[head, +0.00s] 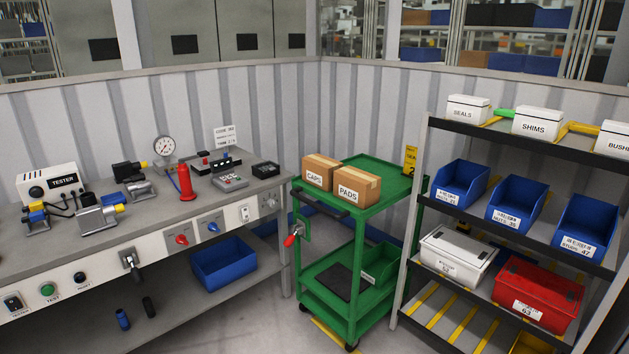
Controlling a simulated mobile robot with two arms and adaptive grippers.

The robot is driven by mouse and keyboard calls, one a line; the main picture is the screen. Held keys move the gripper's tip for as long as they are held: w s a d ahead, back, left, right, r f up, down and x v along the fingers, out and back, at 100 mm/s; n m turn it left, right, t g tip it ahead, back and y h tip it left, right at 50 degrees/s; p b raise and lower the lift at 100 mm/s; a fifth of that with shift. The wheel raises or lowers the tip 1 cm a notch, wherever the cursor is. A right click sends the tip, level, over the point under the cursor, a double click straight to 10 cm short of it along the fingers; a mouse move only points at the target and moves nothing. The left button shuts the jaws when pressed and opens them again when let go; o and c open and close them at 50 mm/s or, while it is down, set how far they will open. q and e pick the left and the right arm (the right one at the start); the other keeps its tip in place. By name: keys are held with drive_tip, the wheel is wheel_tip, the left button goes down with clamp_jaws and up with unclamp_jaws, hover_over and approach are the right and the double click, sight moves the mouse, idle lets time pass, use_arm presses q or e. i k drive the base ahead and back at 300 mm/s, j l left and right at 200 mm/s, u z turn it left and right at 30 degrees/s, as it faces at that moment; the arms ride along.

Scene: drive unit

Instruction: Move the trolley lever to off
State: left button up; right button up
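The green trolley (383,174) stands between the workbench and the shelf rack. The trolley lever (291,240) has a red knob and sits on the trolley's left front side, by a small metal bracket (304,229). The knob points down and to the left, toward the bench. I cannot read any on or off marking by it. Neither of my grippers shows in the head view.
Boxes marked CAPS (319,172) and PADS (356,187) stand on the trolley top. The workbench (95,262) carries a tester and several tools at left. The shelf rack (416,195) with bins is at right. Some floor (270,320) is clear before the trolley.

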sight(288, 241)
drive_tip(key=i+u, duration=0.2)
drive_tip(key=i, duration=0.3)
drive_tip(key=i+u, duration=0.2)
drive_tip(key=i, duration=0.3)
drive_tip(key=i+l+u, duration=0.25)
drive_tip(key=i, duration=0.25)
drive_tip(key=i+l+u, duration=0.2)
drive_tip(key=i, duration=0.3)
